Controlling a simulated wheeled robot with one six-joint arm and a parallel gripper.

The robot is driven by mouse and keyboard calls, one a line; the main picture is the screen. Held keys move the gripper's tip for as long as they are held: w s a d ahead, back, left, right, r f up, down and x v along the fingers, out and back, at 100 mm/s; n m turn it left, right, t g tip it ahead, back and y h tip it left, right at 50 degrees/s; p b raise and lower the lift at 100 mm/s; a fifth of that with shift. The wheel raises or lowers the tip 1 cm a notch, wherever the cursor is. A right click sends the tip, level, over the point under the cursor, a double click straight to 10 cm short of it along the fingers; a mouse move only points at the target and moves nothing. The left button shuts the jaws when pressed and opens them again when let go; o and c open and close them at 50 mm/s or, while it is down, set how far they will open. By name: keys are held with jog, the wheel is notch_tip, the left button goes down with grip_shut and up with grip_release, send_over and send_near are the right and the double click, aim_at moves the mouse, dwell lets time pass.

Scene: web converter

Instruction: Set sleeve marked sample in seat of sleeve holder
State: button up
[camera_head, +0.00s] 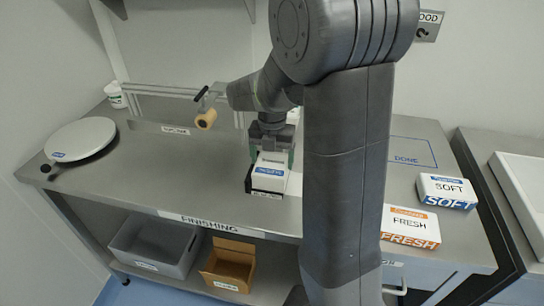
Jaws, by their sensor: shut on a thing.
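My gripper (272,152) points down over the middle of the finishing bench. It is shut on a white box-like piece (270,164) with a blue label, its lettering too small to read. I cannot tell whether this is the sleeve marked sample. Dark parts show at its left side and front lower edge, and I cannot tell whether it rests on the bench or in something. A tan roll (206,119) sits by a small bracket at the back, left of my gripper. No sleeve holder can be made out for certain.
The bench (200,172) has a round white plate (82,138) at left and a white cup (115,95) behind. Boxes marked FRESH (410,226) and SOFT (446,190) lie at right, near a DONE outline. A grey bin (152,247) and a cardboard box (229,264) stand below.

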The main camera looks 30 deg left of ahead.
aim_at(272, 164)
jog(key=shift+f, duration=0.1)
jog(key=shift+f+b, duration=0.4)
jog(key=shift+f, duration=0.1)
jog(key=o, duration=0.7)
jog(key=shift+s+d, duration=0.1)
jog(key=shift+o, duration=1.3)
jog(key=shift+d+f, duration=0.1)
notch_tip(272, 164, up, 13)
jog(key=shift+a+r+p, duration=0.2)
jog(key=shift+p, duration=0.25)
notch_tip(272, 164, down, 13)
jog(key=shift+f+b, duration=0.1)
jog(key=shift+b, duration=0.3)
